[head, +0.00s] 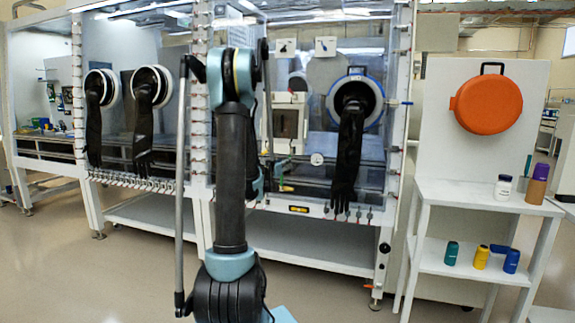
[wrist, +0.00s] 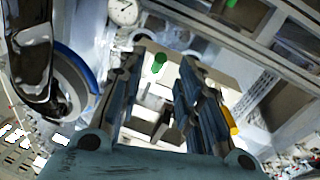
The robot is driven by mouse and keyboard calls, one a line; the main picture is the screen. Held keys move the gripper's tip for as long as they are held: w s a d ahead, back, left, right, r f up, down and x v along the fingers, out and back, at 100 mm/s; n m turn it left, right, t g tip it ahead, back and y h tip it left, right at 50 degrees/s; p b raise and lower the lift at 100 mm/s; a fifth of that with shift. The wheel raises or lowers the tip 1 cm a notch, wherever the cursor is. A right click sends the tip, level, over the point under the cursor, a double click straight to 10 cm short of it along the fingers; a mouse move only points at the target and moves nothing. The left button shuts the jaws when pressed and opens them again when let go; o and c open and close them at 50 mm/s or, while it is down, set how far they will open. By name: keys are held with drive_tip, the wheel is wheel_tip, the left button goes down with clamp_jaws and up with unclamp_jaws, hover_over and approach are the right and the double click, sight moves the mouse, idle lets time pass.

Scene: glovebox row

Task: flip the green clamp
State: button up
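In the wrist view a small green piece (wrist: 160,63), which looks like the green clamp's handle, shows in the gap between the fingertips of my gripper (wrist: 164,57). The two fingers stand well apart, with nothing held between them. I cannot tell how far the green piece is beyond the tips, or which way the clamp is set. A second green piece (wrist: 150,3) shows at the top edge. In the head view my arm stands in front of the glovebox and hides most of my gripper; I cannot pick out the green clamp there.
A yellow piece (wrist: 231,118) lies right of the fingers. A white shelf (head: 470,196) with bottles stands at right. Floor at lower left is clear.

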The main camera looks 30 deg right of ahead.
drive_tip(key=shift+x, duration=2.6)
clamp_jaws()
